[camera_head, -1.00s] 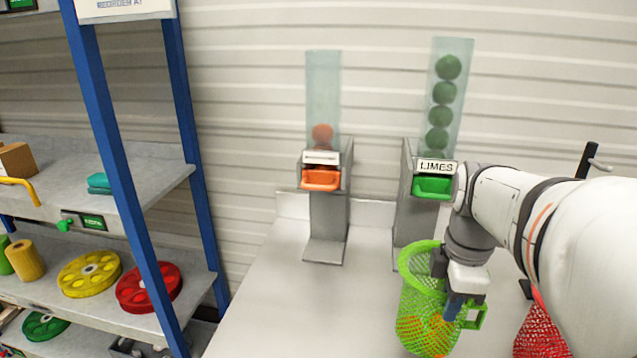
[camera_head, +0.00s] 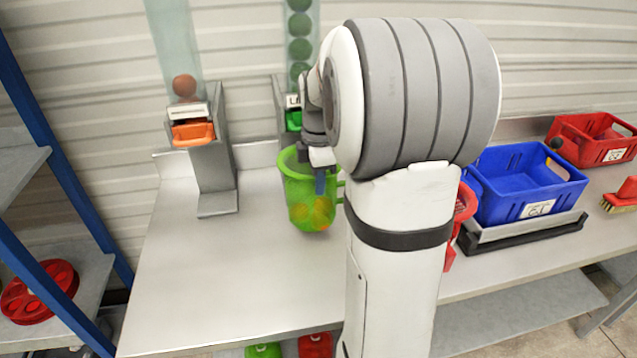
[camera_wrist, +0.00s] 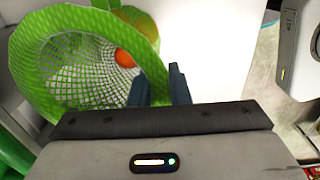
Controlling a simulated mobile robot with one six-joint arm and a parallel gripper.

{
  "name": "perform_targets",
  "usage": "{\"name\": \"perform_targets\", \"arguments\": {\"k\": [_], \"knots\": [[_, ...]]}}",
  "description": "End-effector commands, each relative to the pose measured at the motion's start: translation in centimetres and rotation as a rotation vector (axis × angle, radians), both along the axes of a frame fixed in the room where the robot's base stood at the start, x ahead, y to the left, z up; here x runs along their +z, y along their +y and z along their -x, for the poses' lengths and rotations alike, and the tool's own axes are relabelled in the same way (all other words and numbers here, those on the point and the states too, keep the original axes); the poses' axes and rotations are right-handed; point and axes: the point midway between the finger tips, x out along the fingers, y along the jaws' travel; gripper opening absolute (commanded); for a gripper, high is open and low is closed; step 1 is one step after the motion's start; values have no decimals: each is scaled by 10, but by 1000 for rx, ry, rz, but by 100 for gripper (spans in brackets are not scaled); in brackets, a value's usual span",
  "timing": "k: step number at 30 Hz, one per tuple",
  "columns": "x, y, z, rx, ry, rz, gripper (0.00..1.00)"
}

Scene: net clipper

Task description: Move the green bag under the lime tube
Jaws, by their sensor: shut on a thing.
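The green mesh bag (camera_head: 301,190) has a stiff green rim, a side handle and orange fruit inside. It hangs upright near the foot of the lime tube stand; I cannot tell whether it touches the table. My gripper (camera_head: 321,180) is shut at the bag's right side, on its rim or handle. The lime tube (camera_head: 300,40) holds several dark green balls, with a green lever (camera_head: 294,120) below. My arm partly hides the lime stand and its label.
An orange-lever dispenser (camera_head: 193,132) stands to the left. Blue crate (camera_head: 530,187), red crate (camera_head: 600,140) and a red-handled brush (camera_head: 622,198) are on the right. A red bag (camera_head: 462,205) is partly hidden by my arm. The table front (camera_head: 220,280) is clear.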

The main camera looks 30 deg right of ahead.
Motion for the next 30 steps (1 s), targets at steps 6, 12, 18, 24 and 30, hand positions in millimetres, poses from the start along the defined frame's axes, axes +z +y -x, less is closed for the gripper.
{"name": "perform_targets", "arguments": {"k": [6, 12, 18, 24, 30], "knots": [[-18, 0, 0, 1, -2, 1, 0], [-19, 0, 0, 1, -3, 1, 0], [-20, 1, 0, 2, -2, 1, 24], [-20, 1, 0, 2, -2, 1, 38], [-19, 1, 0, 2, -2, 1, 38]]}}
